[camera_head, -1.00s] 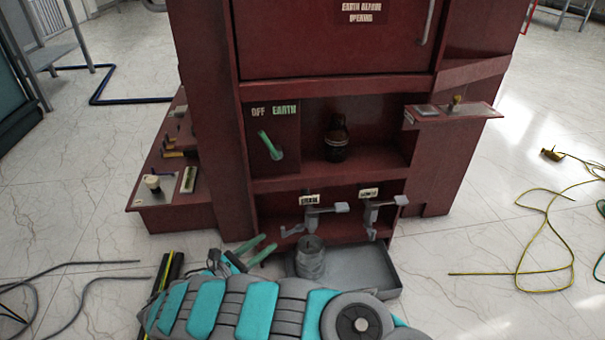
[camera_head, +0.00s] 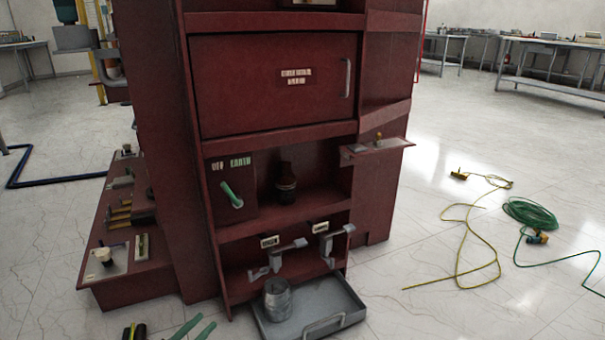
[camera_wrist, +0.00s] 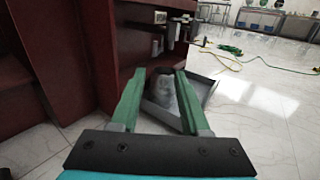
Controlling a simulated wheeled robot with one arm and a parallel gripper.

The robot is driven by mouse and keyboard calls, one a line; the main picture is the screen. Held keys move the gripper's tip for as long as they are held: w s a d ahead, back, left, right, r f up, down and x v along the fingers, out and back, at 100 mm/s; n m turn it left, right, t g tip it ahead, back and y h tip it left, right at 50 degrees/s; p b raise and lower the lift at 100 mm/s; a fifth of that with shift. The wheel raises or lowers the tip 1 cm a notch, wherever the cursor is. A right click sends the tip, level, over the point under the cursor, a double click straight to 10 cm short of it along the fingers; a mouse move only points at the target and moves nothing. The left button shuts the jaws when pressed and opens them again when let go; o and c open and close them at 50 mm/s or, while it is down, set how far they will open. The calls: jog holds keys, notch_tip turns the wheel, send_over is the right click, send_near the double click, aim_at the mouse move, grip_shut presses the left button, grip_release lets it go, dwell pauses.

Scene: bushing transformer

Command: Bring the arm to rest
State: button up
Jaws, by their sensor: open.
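My gripper (camera_head: 193,327) shows at the bottom edge of the head view, with green fingertips apart. In the wrist view my gripper (camera_wrist: 155,78) is open, its two green fingers spread and nothing held between them. Beyond the fingers a grey metal jar (camera_wrist: 162,88) stands in a grey tray (camera_wrist: 207,98) on the floor. The jar (camera_head: 278,299) and tray (camera_head: 352,305) also show in the head view, at the foot of the red cabinet (camera_head: 270,80). Most of my arm is out of the head view.
The cabinet has a green-handled switch (camera_head: 232,195), a dark bottle (camera_head: 285,183) on a shelf and two grey valves (camera_head: 328,248) above the tray. A side ledge (camera_head: 120,225) holds small parts. Yellow (camera_head: 470,235) and green cables (camera_head: 530,213) lie on the right floor, which is otherwise mostly clear.

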jog(key=w+d+r+m+g+h+p, duration=0.1)
jog(key=w+d+r+m+g+h, duration=0.25)
jog(key=d+r, duration=0.55)
jog(key=w+d+r+m+g+h+p, duration=0.25)
jog(key=w+d+r+m, duration=0.35)
jog(key=d, duration=0.6)
jog(key=s+d+r+m+g+p, duration=0.1)
jog(key=s+d+r+m+g, duration=0.4)
jog(key=d, duration=0.4)
jog(key=s+d+r+m+g, duration=0.25)
jog(key=d+r, duration=0.35)
jog(key=d, duration=0.3)
jog(key=s+d+r+m+g+y+p, duration=0.25)
jog(key=s+d, duration=0.25)
jog(key=s, duration=0.3)
jog(key=s+d+r+m+g+y+p, duration=0.1)
jog(key=s+d+r+m+g+y, duration=0.2)
jog(key=s+d, duration=0.4)
jog(key=s+a+m+y+p, duration=0.1)
jog(key=s+a+m+y, duration=0.2)
jog(key=s, duration=0.6)
jog(key=s+a+m+t+y+p, duration=0.1)
jog(key=s+a+m+y, duration=0.3)
jog(key=s, duration=0.5)
jog(key=a+y+p, duration=0.1)
jog(key=a+y, duration=0.1)
jog(key=a, duration=0.1)
jog(key=shift+f+t, duration=0.3)
jog(key=shift+f, duration=0.1)
